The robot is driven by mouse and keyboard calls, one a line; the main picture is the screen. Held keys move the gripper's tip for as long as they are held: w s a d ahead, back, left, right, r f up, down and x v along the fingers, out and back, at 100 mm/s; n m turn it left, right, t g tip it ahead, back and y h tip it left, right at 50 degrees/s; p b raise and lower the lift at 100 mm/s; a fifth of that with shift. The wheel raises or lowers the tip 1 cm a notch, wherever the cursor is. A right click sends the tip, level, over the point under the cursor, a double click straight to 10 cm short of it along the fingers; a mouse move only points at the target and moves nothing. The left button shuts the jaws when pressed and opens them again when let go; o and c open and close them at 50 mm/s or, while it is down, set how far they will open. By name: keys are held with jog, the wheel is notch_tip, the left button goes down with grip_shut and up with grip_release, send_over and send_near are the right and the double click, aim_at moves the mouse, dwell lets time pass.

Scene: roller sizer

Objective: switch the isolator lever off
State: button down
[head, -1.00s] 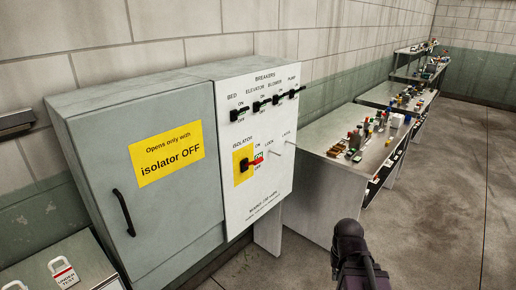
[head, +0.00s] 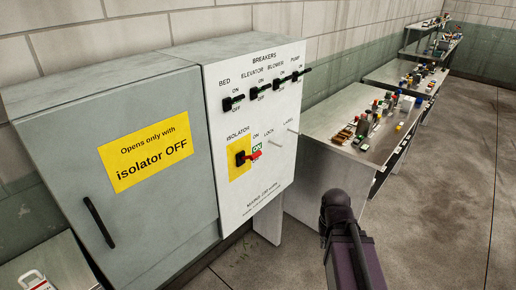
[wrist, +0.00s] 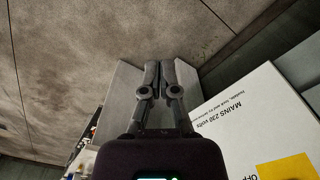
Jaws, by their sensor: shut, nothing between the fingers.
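The isolator lever (head: 253,156) has a red handle on a black hub. It sits on a yellow plate (head: 239,172) on the white control panel (head: 262,205), in the middle of the head view. Its handle sticks out to the right, and a green ON mark shows beside it. My gripper (wrist: 160,66) is shut and empty in the wrist view, apart from the panel. The panel's lower part (wrist: 245,115) and a corner of the yellow plate (wrist: 288,168) show at right there, upside down. The lever itself is out of the wrist view.
Several black breaker levers (head: 258,90) line the panel's top, with pegs (head: 277,143) right of the isolator. A grey cabinet door (head: 150,215) with a black handle (head: 98,222) is at left. A cluttered bench (head: 330,150) stands behind at right. The floor (head: 440,200) at right is clear.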

jog(key=shift+r, duration=0.1)
notch_tip(320, 180, up, 30)
jog(key=m+t+y+p, duration=0.3)
jog(key=m+p, duration=0.5)
jog(key=p, duration=2.1)
send_over(256, 155)
jog(key=s+d, duration=0.3)
jog(key=d, duration=0.2)
jog(key=shift+a, duration=0.15)
jog(key=b+x, duration=0.8)
jog(key=x, duration=0.1)
jog(key=b+x, duration=0.5)
jog(key=shift+s+a, duration=0.15)
jog(key=shift+s, duration=0.15)
jog(key=shift+s+a+b, duration=0.15)
jog(key=shift+a+b, duration=0.05)
jog(key=shift+b, duration=0.1)
jog(key=shift+f+y, duration=0.2)
jog(key=shift+y, duration=0.1)
